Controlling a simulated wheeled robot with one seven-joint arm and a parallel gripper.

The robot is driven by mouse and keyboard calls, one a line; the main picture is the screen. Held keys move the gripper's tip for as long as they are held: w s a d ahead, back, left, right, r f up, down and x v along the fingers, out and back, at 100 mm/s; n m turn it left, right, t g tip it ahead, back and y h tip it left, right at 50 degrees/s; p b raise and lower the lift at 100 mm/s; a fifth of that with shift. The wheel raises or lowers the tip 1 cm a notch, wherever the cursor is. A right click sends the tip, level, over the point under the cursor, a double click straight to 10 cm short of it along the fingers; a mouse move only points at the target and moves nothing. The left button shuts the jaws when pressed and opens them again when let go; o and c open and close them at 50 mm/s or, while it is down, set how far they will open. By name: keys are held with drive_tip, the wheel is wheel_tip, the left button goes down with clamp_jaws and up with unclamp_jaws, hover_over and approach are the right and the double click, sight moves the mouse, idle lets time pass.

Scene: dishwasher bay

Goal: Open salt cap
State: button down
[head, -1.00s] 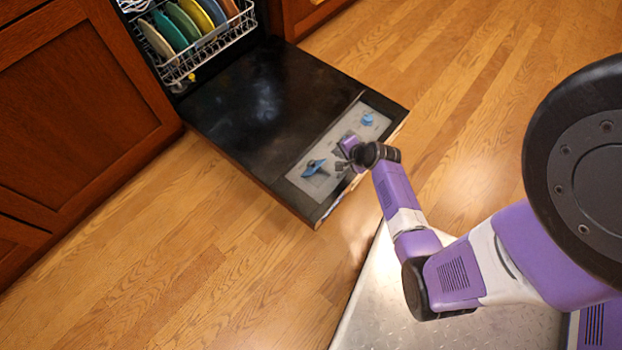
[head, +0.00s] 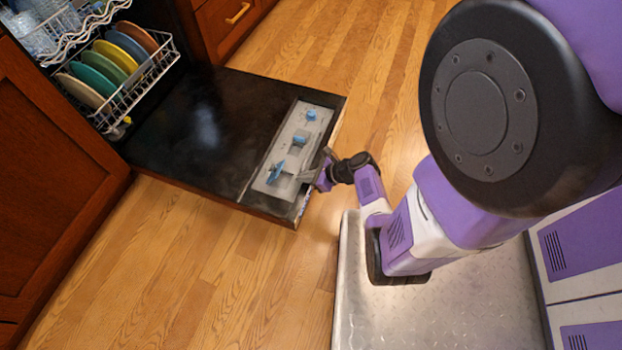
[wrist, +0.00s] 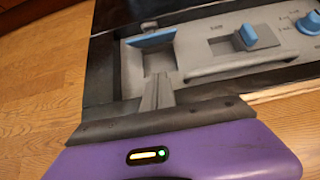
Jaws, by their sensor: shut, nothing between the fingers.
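A grey panel (head: 262,180) is set in the open dishwasher door and carries several blue parts. At its near end a blue flap (head: 277,172) stands tilted up. In the wrist view the blue flap (wrist: 153,38) is seen edge-on beyond a grey recess (wrist: 159,60). I cannot read which part is labelled salt. My gripper (head: 308,177) is at the panel's outer edge, right of the flap and apart from it. In the wrist view its fingers (wrist: 158,93) are together and empty, pointing at the recess.
A blue slider (head: 300,138) and a blue round knob (head: 312,115) lie farther along the panel. The black door (head: 195,125) lies flat and open. A rack (head: 150,75) with several coloured plates is at its back. Wood floor (head: 200,255) is clear in front.

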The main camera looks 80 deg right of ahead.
sight(297, 184)
drive_tip(key=b+x, duration=0.1)
drive_tip(key=x, duration=0.2)
drive_tip(key=shift+w+f+b, duration=0.15)
drive_tip(key=shift+f+b, duration=0.15)
drive_tip(key=shift+f, duration=0.15)
drive_tip(key=shift+w+d+r, duration=0.3)
drive_tip(key=shift+w+r, duration=0.65)
drive_tip(key=shift+r, duration=0.1)
drive_tip(key=shift+w+d+r, duration=0.1)
drive_tip(key=shift+w+r, duration=0.35)
drive_tip(key=shift+w, duration=0.1)
drive_tip(key=shift+r, duration=0.1)
